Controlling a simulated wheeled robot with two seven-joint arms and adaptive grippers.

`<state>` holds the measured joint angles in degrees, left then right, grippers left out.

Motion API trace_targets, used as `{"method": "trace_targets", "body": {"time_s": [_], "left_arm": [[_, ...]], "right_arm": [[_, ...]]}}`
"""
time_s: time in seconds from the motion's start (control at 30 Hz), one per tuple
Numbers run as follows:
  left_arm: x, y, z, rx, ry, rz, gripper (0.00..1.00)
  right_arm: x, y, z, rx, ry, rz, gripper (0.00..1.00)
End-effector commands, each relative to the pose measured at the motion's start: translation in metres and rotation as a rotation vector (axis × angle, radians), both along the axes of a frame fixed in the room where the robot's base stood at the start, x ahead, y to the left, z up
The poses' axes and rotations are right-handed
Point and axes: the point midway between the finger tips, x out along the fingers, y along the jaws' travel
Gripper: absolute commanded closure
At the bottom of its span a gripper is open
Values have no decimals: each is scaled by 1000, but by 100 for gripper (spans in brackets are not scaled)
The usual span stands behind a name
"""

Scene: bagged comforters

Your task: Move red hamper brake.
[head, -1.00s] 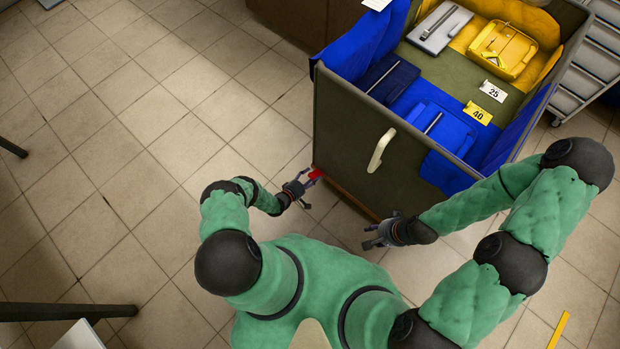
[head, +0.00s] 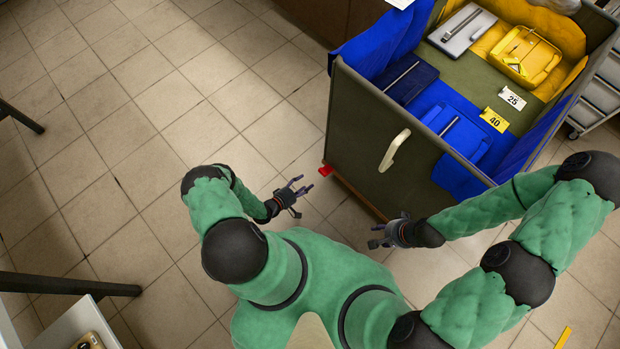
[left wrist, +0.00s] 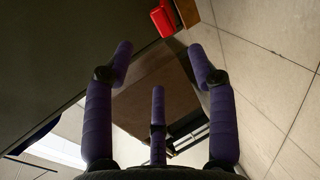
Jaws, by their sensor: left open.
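The red hamper brake (head: 325,170) sits low at the near left corner of the green hamper (head: 352,135). In the left wrist view the red brake (left wrist: 162,20) shows at the top, just beyond the fingertips, beside the dark hamper wall. My left gripper (head: 303,186) is open and empty, a short way left of and nearer than the brake, and apart from it. Its spread purple fingers (left wrist: 158,60) hold nothing. My right gripper (head: 375,236) is near the hamper's front, lower right, with its fingers small and dark; whether they are open is unclear.
The hamper holds blue and yellow bags, folded items and cards marked 25 and 40 (head: 494,120). A cream handle (head: 394,150) juts from its front wall. A grey drawer rack (head: 598,95) stands at the right.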

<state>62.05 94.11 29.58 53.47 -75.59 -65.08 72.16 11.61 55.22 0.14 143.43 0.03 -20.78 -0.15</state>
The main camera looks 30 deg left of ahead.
Motion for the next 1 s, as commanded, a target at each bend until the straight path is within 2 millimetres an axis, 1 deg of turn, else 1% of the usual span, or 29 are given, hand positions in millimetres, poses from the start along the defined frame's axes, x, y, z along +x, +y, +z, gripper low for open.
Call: {"method": "trace_targets", "body": {"time_s": [0.03, 0.13, 0.43, 0.47, 0.5, 0.57, 0.6, 0.63, 0.77, 1.0], "left_arm": [[-4, 2, 1, 0, 1, 1, 43], [-9, 3, 3, 0, 0, 1, 43], [-10, 3, 4, 0, 0, -1, 43], [-10, 3, 4, 0, 0, -1, 52], [-10, 3, 4, 4, -1, -1, 63], [-9, 3, 6, 22, -4, -7, 80], [-7, 3, 8, 46, -8, -17, 91], [-6, 3, 10, 74, -13, -26, 100], [3, 3, 22, 256, -44, -93, 100], [21, 0, 49, 693, -118, -283, 100]], "right_arm": [[0, 0, 0, 0, 0, 0, 60], [0, 0, 0, 0, 0, 0, 60], [0, 0, 0, 0, 0, 0, 60], [0, 0, 0, 0, 0, 0, 60], [0, 0, 0, 0, 0, 0, 60], [0, 0, 2, 0, 0, 0, 60], [0, 0, 3, 0, 0, 0, 60], [0, 0, 5, 0, 0, 0, 60], [0, 0, 14, 0, 0, 0, 60], [0, 0, 34, 0, 0, 0, 60]]}}
